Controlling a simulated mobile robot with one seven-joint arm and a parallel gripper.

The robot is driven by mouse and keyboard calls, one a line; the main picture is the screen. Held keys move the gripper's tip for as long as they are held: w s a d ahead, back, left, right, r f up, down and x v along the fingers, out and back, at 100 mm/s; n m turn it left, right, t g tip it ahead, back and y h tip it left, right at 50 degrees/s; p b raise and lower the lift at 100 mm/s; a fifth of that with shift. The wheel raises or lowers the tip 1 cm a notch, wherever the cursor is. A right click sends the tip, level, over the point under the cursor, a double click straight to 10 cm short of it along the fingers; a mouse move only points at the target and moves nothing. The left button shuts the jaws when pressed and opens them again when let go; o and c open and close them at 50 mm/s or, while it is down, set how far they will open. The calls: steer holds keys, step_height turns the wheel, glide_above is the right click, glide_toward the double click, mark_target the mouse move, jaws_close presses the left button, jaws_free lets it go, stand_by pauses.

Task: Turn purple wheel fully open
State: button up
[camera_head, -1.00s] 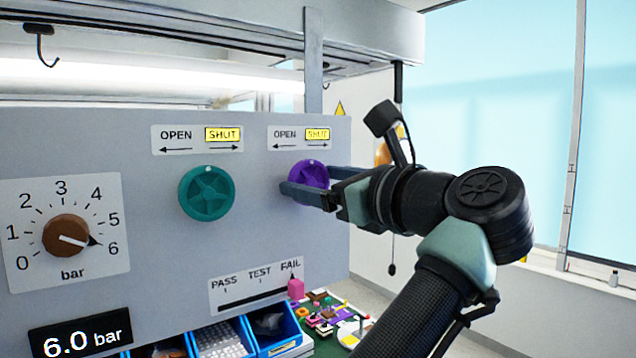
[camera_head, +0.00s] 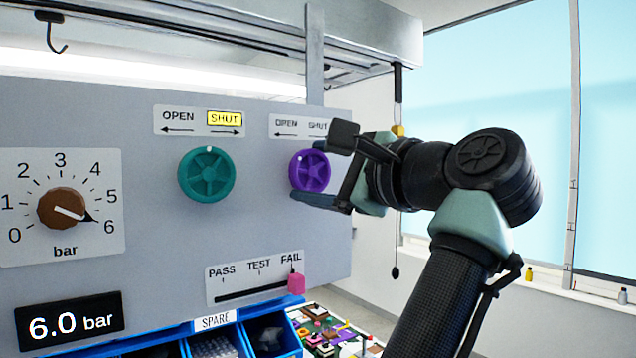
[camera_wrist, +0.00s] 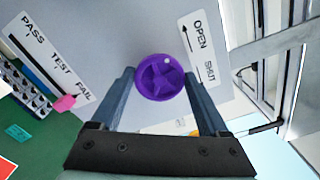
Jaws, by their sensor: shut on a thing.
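The purple wheel (camera_head: 310,171) is on the grey panel at the right, below its OPEN/SHUT plate (camera_head: 299,126). My gripper (camera_wrist: 157,84) is shut on the purple wheel, with one blue-grey finger on each side of its rim in the wrist view. In the head view one finger lies below the wheel and my wrist hides part of its right side. A white dot shows near the wheel's upper edge. Neither word on its plate is lit yellow, though my wrist camera covers part of the plate in the head view.
A teal wheel (camera_head: 207,174) is left of it, its plate (camera_head: 200,120) lit yellow at SHUT. A brown knob (camera_head: 62,208) points near 6, and the display (camera_head: 69,323) reads 6.0 bar. A pink slider (camera_head: 296,283) stands at FAIL. Blue bins (camera_head: 187,346) lie below.

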steer(key=n, duration=0.2)
steer(key=n+b, duration=0.1)
steer(key=n, duration=0.1)
steer(key=n+b, duration=0.1)
steer(key=n, duration=0.1)
steer(key=shift+f, duration=0.25)
steer(key=n+b, duration=0.1)
steer(key=n, duration=0.5)
steer(key=shift+f+n, duration=0.1)
steer(key=shift+n, duration=0.3)
steer(key=n+b, duration=0.1)
steer(key=n, duration=0.5)
steer(key=shift+d, duration=0.1)
steer(key=n, duration=0.3)
steer(key=shift+w+d+n, duration=0.1)
steer(key=shift+n, duration=2)
steer(key=o, duration=1.2)
steer(key=shift+o, duration=0.2)
